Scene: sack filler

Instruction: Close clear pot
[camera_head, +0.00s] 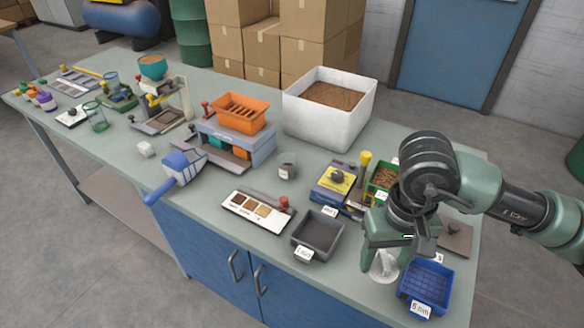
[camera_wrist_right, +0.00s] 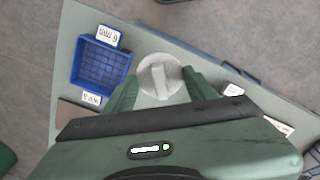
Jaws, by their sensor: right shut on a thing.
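A small clear pot (camera_head: 287,165) stands on the bench near the middle in the head view, with dark material low inside it. No lid shows on it. My right gripper (camera_head: 385,250) points down at the front right of the bench, well to the right of that pot. Its fingers are shut on a pale round lid (camera_head: 383,266). In the right wrist view the lid (camera_wrist_right: 157,76) shows as a whitish disc with a raised bar across it, between the two fingertips. I cannot tell whether it touches the bench. My left gripper is not in view.
A blue tray (camera_head: 426,284) sits just right of the lid, and a dark grey tray (camera_head: 318,234) to its left. A yellow-topped box (camera_head: 333,185) and a green bin (camera_head: 383,181) stand behind. A large white tub (camera_head: 330,108) stands behind the pot.

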